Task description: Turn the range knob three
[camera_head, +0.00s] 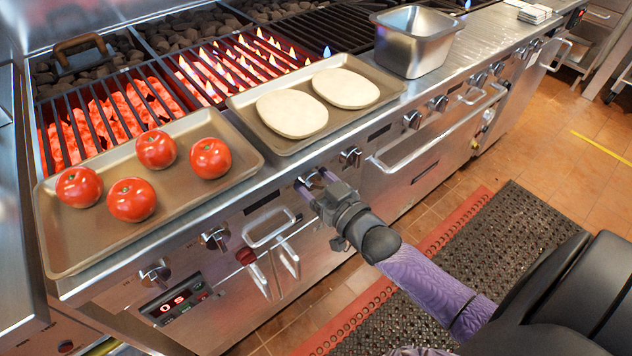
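The range front carries a row of metal knobs. The first knob (155,274) and second knob (215,238) from the left are uncovered. The third knob (311,180) is mostly hidden by my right gripper (314,188), whose fingertips are right at it. The fingers appear to lie around the knob, but I cannot tell whether they are shut on it. The fourth knob (350,157) is just to the right of the gripper. My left gripper is not in view.
A tray (90,245) with several tomatoes (132,199) and a tray (385,82) with two flatbreads (345,88) sit above the panel. Door handles (270,228) jut out below the knobs. A metal pan (414,55) stands farther right. Red coals glow and flames burn under the grates.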

